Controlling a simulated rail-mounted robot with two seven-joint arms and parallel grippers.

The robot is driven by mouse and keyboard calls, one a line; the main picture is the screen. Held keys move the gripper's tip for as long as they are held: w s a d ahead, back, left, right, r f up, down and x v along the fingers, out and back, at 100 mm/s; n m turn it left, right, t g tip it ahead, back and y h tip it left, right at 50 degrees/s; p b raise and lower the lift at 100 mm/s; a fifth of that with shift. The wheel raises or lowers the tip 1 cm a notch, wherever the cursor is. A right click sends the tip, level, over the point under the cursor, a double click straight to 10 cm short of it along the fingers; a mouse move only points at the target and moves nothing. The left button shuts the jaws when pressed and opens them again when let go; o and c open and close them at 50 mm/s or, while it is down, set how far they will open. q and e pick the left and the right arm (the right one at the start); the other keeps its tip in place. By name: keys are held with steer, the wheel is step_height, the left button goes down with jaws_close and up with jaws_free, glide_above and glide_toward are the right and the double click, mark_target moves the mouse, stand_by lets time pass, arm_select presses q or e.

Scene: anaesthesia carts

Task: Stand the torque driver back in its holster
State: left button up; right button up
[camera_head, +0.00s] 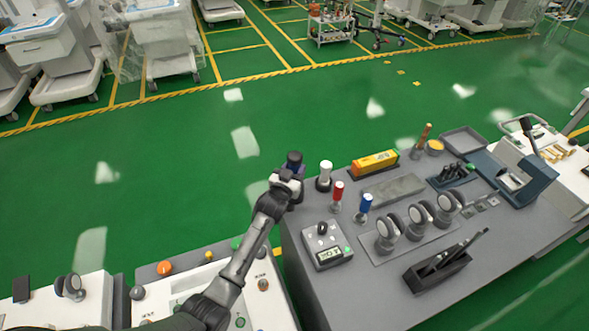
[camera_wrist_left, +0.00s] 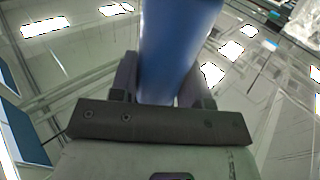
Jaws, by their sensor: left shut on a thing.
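My left gripper (camera_head: 288,182) is at the left rear corner of the grey worktop, shut on a dark blue cylindrical handle with a dark top (camera_head: 294,159), which looks like the torque driver. In the left wrist view the blue handle (camera_wrist_left: 178,45) stands up between the two fingers (camera_wrist_left: 160,88); its lower part is hidden by the gripper. Near it on the worktop stand a white-topped tool (camera_head: 325,172), a red-handled tool (camera_head: 338,190) and a blue-handled tool (camera_head: 366,203). I cannot tell which thing is the holster. My right gripper is not in view.
The grey worktop (camera_head: 375,302) also carries a control box (camera_head: 326,247), several casters (camera_head: 421,215), a black box with a tool (camera_head: 438,268), a yellow-orange box (camera_head: 375,162) and a blue fixture (camera_head: 520,178).

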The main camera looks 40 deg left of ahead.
arm_select(q)
steer(key=shift+f, duration=0.15)
stand_by(0.6)
steer(key=o, duration=1)
steer(key=shift+o, duration=0.8)
steer(key=shift+f, duration=0.15)
steer(key=o, duration=0.4)
steer(key=shift+o, duration=0.2)
steer(key=shift+s+d, duration=0.1)
steer(key=shift+s, duration=0.3)
steer(key=p+v, duration=0.2)
steer(key=v, duration=1.1)
